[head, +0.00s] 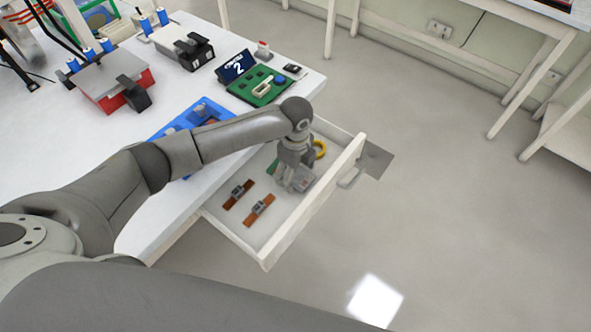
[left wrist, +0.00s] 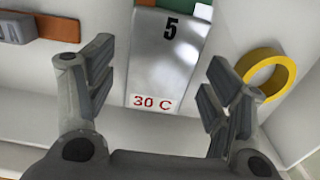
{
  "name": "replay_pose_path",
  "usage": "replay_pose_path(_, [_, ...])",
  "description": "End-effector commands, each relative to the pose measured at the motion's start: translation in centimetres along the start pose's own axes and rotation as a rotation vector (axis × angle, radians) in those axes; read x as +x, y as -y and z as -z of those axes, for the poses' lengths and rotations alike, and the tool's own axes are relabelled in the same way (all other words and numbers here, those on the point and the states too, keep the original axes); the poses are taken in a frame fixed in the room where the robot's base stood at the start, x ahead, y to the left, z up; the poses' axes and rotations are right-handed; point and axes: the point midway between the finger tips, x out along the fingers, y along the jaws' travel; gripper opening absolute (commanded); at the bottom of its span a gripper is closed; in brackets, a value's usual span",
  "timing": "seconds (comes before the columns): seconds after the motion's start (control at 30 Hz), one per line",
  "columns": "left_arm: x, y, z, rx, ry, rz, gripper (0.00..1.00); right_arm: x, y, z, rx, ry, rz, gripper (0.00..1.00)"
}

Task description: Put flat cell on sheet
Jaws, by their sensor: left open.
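The flat cell (left wrist: 165,55), a silver pouch marked "5" and "30 C", lies in the open drawer (head: 262,240). My left gripper (left wrist: 158,88) is over it with fingers open, one on each side of the cell and apart from it in the left wrist view. In the head view the left gripper (head: 293,183) reaches down into the drawer and partly covers the cell (head: 304,180). I cannot tell which thing is the sheet; a blue tray or mat (head: 160,133) on the table is partly hidden by my left arm. My right gripper is not in view.
Two orange-brown strips with grey parts (head: 260,209) and a yellow ring (head: 320,148) share the drawer. The ring also shows in the left wrist view (left wrist: 287,67).

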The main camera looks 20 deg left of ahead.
Motion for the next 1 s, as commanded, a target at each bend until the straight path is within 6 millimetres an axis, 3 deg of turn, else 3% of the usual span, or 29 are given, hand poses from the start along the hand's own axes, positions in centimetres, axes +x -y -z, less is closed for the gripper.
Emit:
replay_pose_path(0.17, [-1.1,0.1,0.0,0.0,0.0,0.003,0.75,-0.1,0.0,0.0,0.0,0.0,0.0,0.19])
replay_pose_path(0.5, [-8.0,0.1,0.0,0.0,0.0,0.004,0.75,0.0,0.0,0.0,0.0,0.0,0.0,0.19])
replay_pose_path(0.7, [-11.2,0.1,0.0,-0.001,0.0,0.002,0.75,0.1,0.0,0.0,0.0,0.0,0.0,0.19])
replay_pose_path(1.0, [-12.3,0.0,0.0,-0.001,-0.001,-0.001,0.75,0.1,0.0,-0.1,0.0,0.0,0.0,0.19])
